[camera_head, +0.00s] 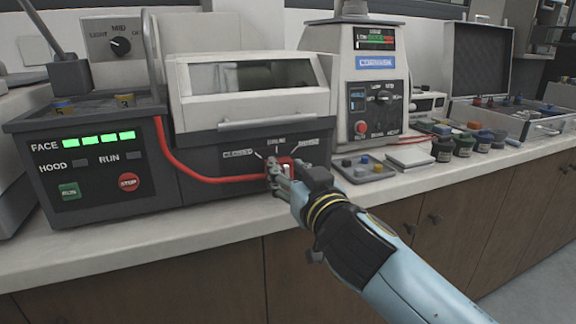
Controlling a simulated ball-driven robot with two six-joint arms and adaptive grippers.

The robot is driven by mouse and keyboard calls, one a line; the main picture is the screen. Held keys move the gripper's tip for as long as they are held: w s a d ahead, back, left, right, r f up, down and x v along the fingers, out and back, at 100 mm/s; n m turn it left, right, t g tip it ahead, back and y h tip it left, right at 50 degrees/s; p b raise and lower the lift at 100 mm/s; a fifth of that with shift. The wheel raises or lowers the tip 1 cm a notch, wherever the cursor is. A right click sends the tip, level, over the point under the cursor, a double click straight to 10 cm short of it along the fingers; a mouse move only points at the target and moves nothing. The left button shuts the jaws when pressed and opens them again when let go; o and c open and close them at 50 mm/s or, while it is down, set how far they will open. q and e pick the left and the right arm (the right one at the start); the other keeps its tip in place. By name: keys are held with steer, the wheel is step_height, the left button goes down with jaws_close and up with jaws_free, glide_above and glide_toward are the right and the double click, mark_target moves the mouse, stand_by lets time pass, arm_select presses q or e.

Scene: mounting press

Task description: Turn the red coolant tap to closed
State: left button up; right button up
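The red coolant tap (283,161) is on the dark front of the hooded machine, below a small dial with white marks and labels. One label at its left seems to read CLOSED. My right gripper (280,172) is at the tap, with its fingers in front of and beside the red part, covering much of it. I cannot tell whether the fingers are closed on the tap or only beside it. The tap's exact angle is hidden. My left gripper is not in view.
A red hose (200,173) runs along the machine front to the tap. The panel at left has a green RUN button (69,190) and a red STOP button (129,182). A press (365,90) stands to the right, with bottles (463,145) and an open case (525,122) beyond.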

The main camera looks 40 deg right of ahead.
steer(key=shift+w+d, duration=0.1)
steer(key=shift+w, duration=0.2)
jaws_close()
stand_by(0.4)
steer(key=n, duration=0.2)
steer(key=a+n, duration=0.1)
steer(key=n, duration=0.1)
steer(key=shift+w+a+f, duration=0.1)
steer(key=shift+f, duration=0.05)
steer(key=n, duration=0.4)
steer(key=shift+w+a+f, duration=0.1)
steer(key=shift+a+f, duration=0.15)
steer(key=shift+a, duration=0.1)
steer(key=shift+n, duration=0.5)
